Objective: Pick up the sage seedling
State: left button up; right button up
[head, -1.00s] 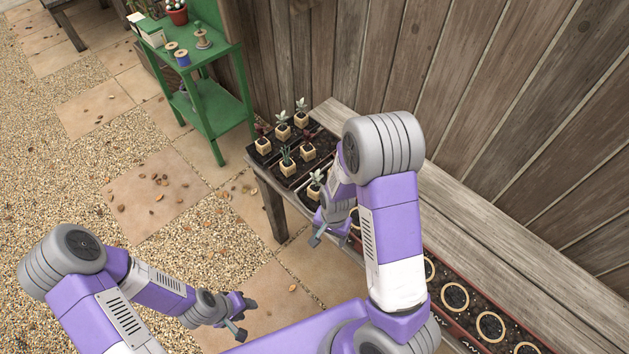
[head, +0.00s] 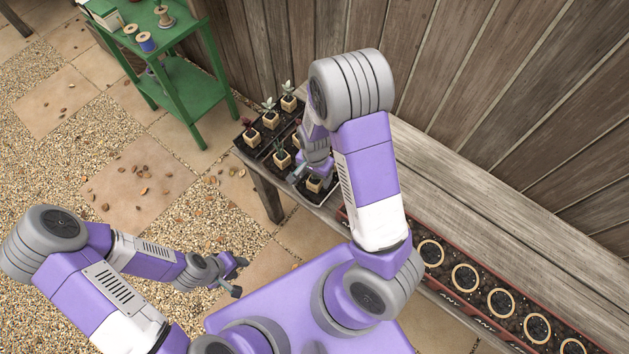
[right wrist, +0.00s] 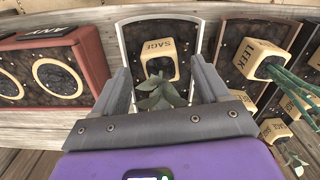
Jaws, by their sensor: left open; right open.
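The sage seedling (right wrist: 157,62) is a small pale wooden cube pot marked SAGE, with grey-green leaves. It sits in a dark soil tray. In the right wrist view my right gripper (right wrist: 162,82) is open, with one finger to each side of the seedling; I cannot tell whether they touch it. In the head view the sage pot (head: 314,184) shows just below my right gripper (head: 311,176), partly hidden by it. My left gripper (head: 238,277) is open and empty, out over the paving, away from the bench.
A leek pot (right wrist: 257,62) stands close to the right of the sage in the wrist view. Several other seedling pots fill the dark trays (head: 240,146). A red planter (head: 432,273) with ringed holes lies along the bench (head: 470,215). A wooden fence rises behind.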

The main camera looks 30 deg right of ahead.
aim_at(315, 179)
notch_tip(315, 179, down, 4)
jog(key=shift+w+d+r, duration=0.1)
jog(key=shift+d+r, duration=0.05)
jog(key=shift+r, duration=0.1)
jog(key=c, duration=1.1)
